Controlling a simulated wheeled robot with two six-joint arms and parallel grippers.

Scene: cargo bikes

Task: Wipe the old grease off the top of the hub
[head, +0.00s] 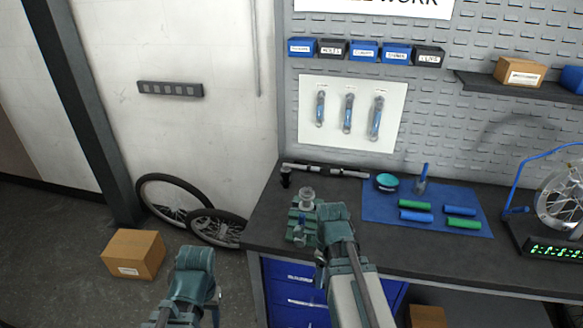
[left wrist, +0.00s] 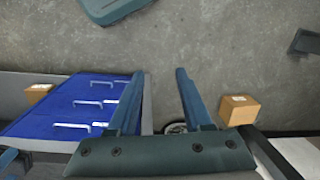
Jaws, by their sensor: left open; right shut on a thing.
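A silver hub (head: 307,197) stands on the dark workbench near its left end, with a green fixture (head: 297,226) just in front of it. My right gripper (head: 333,213) is just to the right of and in front of the hub, pointing at the bench. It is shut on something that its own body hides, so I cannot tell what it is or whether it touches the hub. The grease on the hub is too small to make out. My left gripper (head: 194,262) is off the bench's left side, over the floor. Its fingers are open and empty in the left wrist view (left wrist: 157,78).
A blue mat (head: 470,222) holds green and blue rolls, with a teal tin (head: 387,181) near its left edge. A metal rod (head: 325,170) lies behind the hub. A wheel stand (head: 550,215) is at right. A cardboard box (head: 132,254) and wheels (head: 190,212) are on the floor.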

